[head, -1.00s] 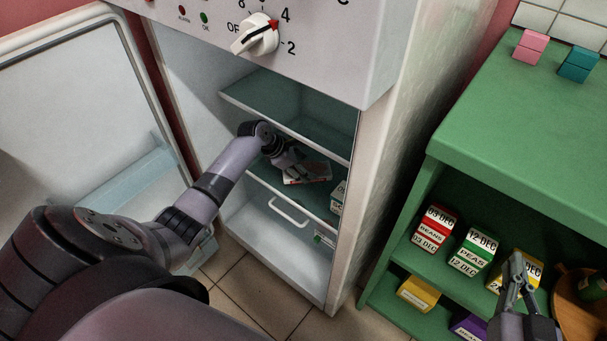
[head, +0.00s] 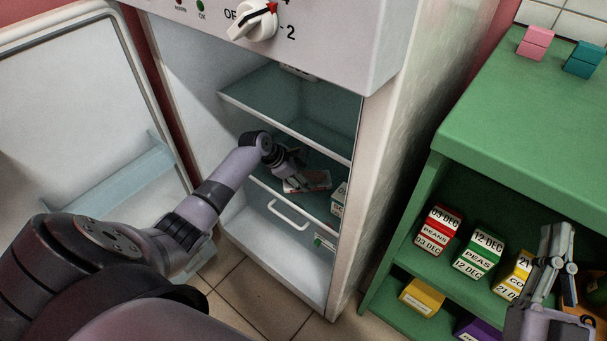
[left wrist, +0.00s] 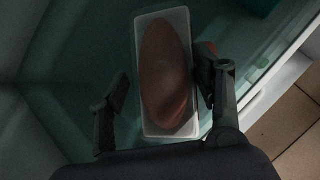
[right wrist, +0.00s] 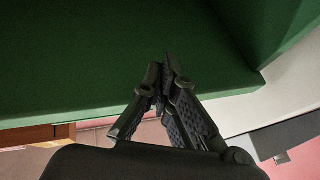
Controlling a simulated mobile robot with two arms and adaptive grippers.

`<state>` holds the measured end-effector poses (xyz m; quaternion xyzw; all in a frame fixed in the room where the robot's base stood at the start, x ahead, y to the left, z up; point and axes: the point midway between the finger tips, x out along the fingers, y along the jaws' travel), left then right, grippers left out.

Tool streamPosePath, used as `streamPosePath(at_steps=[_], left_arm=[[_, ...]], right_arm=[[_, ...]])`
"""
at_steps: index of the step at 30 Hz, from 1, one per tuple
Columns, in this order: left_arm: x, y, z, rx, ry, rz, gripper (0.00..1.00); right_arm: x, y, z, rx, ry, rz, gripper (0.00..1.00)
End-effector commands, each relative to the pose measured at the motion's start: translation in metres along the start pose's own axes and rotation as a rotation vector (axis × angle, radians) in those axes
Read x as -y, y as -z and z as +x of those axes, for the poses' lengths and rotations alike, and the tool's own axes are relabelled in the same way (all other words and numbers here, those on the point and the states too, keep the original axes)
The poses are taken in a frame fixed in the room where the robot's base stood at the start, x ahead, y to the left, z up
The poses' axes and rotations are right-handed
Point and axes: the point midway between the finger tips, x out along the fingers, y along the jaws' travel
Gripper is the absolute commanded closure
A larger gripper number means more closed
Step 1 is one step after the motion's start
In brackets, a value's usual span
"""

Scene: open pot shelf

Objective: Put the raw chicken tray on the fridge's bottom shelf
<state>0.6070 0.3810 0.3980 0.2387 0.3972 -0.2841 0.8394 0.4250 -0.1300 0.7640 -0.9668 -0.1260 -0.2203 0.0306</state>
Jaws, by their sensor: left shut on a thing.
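The raw chicken tray (head: 318,181), a pale tray with reddish-brown meat, is inside the open fridge, at the middle glass shelf. Whether it rests on the shelf or hangs just above it is hard to tell. My left gripper (head: 296,183) reaches in from the left and is shut on the tray. In the left wrist view the tray (left wrist: 140,60) lies between the two fingers (left wrist: 160,95), with the right finger against its side. My right gripper (head: 562,232) is shut and empty before the green shelf; its tips meet in the right wrist view (right wrist: 165,70).
The fridge's upper shelf (head: 290,100) looks empty. A carton (head: 339,198) stands at the middle shelf's right end. A white handle (head: 288,216) is below. The fridge door (head: 80,110) is open at left. Several cartons stand on the green shelf unit (head: 520,130).

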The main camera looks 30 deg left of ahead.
Motion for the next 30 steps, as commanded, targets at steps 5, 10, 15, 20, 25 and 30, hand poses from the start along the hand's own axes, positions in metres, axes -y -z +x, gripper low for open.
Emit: streamPosePath(at_steps=[5, 10, 15, 20, 25, 30], left_arm=[[0.0, 0.001, 0.002, 0.0, 0.0, -0.001, 0.34], [0.0, 0.001, 0.002, 0.0, 0.0, -0.001, 0.23], [0.001, 0.001, 0.002, 0.0, 0.0, -0.001, 0.2], [0.0, 0.001, 0.001, 0.0, 0.0, 0.0, 0.2], [0.0, 0.0, -0.004, -0.001, 0.001, -0.001, 0.2], [-0.001, -0.001, -0.016, 0.0, -0.001, -0.001, 0.2]], right_arm=[[0.0, -0.002, 0.0, 0.01, -0.001, 0.0, 1.0], [0.0, -0.002, 0.0, 0.01, -0.001, 0.0, 1.0], [0.0, -0.002, 0.0, 0.01, -0.001, 0.0, 1.0], [0.0, -0.002, 0.0, 0.01, -0.001, 0.0, 1.0], [-0.001, -0.004, 0.0, 0.031, -0.003, -0.002, 1.0], [-0.005, -0.03, -0.004, 0.186, -0.011, -0.007, 1.0]])
